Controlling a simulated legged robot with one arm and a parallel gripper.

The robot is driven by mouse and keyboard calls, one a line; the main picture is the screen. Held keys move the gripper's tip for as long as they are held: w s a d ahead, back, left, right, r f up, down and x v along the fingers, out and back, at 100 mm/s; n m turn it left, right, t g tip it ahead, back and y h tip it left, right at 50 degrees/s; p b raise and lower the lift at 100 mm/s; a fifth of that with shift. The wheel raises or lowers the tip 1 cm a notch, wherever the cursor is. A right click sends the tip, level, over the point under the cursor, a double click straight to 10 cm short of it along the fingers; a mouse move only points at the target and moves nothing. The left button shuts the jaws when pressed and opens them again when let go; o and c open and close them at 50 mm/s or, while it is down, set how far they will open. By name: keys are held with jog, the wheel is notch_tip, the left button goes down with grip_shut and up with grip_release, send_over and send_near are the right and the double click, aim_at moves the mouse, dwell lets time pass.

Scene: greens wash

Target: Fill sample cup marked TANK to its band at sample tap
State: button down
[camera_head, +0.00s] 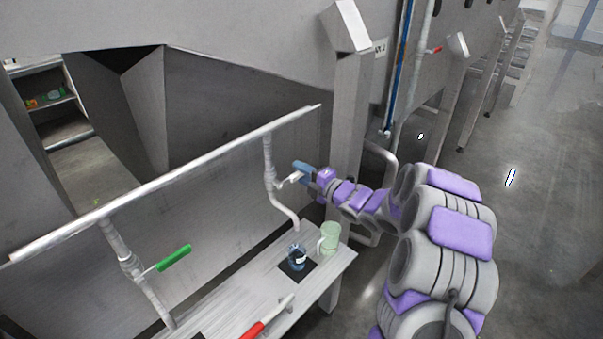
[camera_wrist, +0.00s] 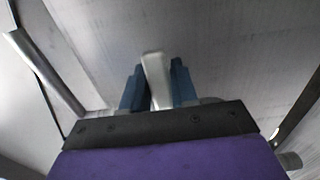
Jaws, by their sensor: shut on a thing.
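A small clear bluish cup (camera_head: 297,259) with a pale label stands upright on a black pad (camera_head: 285,271) on the bench, near the right tap's curved spout. I cannot read the label or see a band or fill level. The right sample tap (camera_head: 268,165) hangs from the long pipe. My gripper (camera_head: 298,174) is at this tap, shut on its pale lever (camera_head: 285,183). In the wrist view, the lever (camera_wrist: 157,82) is between the blue fingers of my gripper (camera_wrist: 158,88). No water stream can be made out.
A pale green jug (camera_head: 330,238) stands right of the cup, near the bench's (camera_head: 240,297) right end. A second tap with a green handle (camera_head: 174,257) is at left. A red-handled tool (camera_head: 253,331) lies at the bench front. Open floor (camera_head: 510,235) is at right.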

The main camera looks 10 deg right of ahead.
jog(key=shift+f+b, duration=0.2)
jog(key=shift+b, duration=0.4)
jog(key=n+b, duration=0.1)
jog(key=b, duration=0.2)
jog(key=shift+r+n, duration=0.35)
jog(key=shift+n, duration=0.05)
jog(key=r+n+b, duration=0.1)
jog(key=b, duration=0.2)
jog(key=shift+s, duration=0.1)
jog(key=shift+a+r+n+b, duration=0.2)
jog(key=shift+r+n+b, duration=0.15)
jog(key=shift+r+n, duration=0.05)
jog(key=c, duration=1)
grip_release()
jog(key=shift+r, duration=0.1)
jog(key=shift+o, duration=0.2)
jog(key=shift+s+d, duration=0.1)
jog(key=p+v, duration=0.2)
jog(key=v, duration=1.5)
jog(key=shift+d, duration=0.1)
